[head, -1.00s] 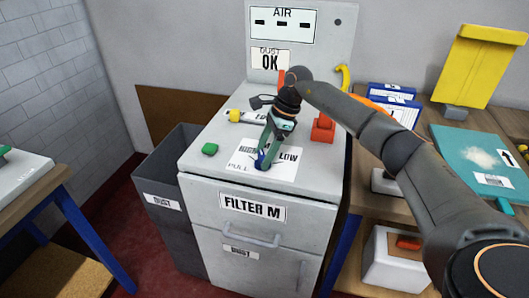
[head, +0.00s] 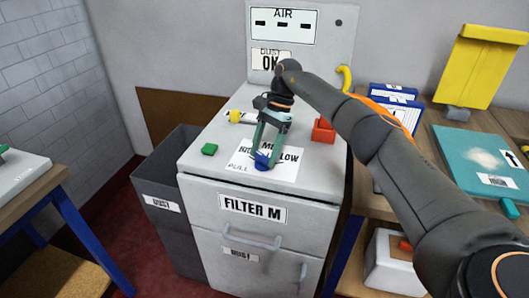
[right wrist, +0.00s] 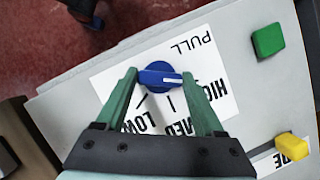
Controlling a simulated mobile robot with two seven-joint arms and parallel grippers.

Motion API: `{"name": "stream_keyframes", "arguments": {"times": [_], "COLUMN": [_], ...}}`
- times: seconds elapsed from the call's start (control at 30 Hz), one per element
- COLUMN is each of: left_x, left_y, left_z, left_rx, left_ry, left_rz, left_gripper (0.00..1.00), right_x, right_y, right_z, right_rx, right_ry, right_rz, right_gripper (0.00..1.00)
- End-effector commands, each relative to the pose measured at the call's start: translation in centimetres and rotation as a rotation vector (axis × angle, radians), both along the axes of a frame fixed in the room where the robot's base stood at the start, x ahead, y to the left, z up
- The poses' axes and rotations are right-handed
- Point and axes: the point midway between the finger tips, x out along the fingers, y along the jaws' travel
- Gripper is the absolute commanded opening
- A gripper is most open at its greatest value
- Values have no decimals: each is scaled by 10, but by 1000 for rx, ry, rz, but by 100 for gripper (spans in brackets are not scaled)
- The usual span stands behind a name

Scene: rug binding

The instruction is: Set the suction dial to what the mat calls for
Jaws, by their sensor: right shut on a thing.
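The blue suction dial (head: 262,163) sits on a white label plate (head: 285,170) on top of the grey filter unit. It also shows in the right wrist view (right wrist: 160,77), where its white pointer mark aims at HIGH, away from MED and LOW. My right gripper (head: 264,156) is shut on the dial, one green finger on each side, as the right wrist view (right wrist: 159,80) shows. The teal mat (head: 455,150) lies on the right bench with a pale patch and a small label (head: 496,181) too small to read. My left gripper is out of view.
A green button (head: 209,149), a yellow-tipped part (head: 236,116) and a red block (head: 323,130) are on the unit top around the plate. A grey dust bin (head: 168,190) stands at its left. A yellow stand (head: 482,65) is behind the mat.

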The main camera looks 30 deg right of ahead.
Motion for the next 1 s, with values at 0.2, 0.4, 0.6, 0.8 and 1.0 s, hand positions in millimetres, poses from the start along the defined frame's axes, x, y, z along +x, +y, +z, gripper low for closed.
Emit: {"name": "stream_keyframes", "arguments": {"times": [0.2, 0.4, 0.6, 0.8, 1.0], "left_x": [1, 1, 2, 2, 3], "left_y": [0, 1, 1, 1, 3], "left_z": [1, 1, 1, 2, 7], "left_rx": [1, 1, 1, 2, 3], "left_ry": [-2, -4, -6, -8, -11], "left_rz": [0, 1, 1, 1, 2], "left_gripper": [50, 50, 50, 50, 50], "right_x": [1, 1, 0, 0, 0], "right_y": [0, 0, 0, 0, 2], "right_z": [2, 1, 1, 0, 6], "right_rx": [-1, -1, -1, -1, -1], "right_ry": [-6, -5, -2, -1, -1], "right_rz": [8, 7, 6, 4, 4], "right_gripper": [14, 77, 99, 100, 100]}}
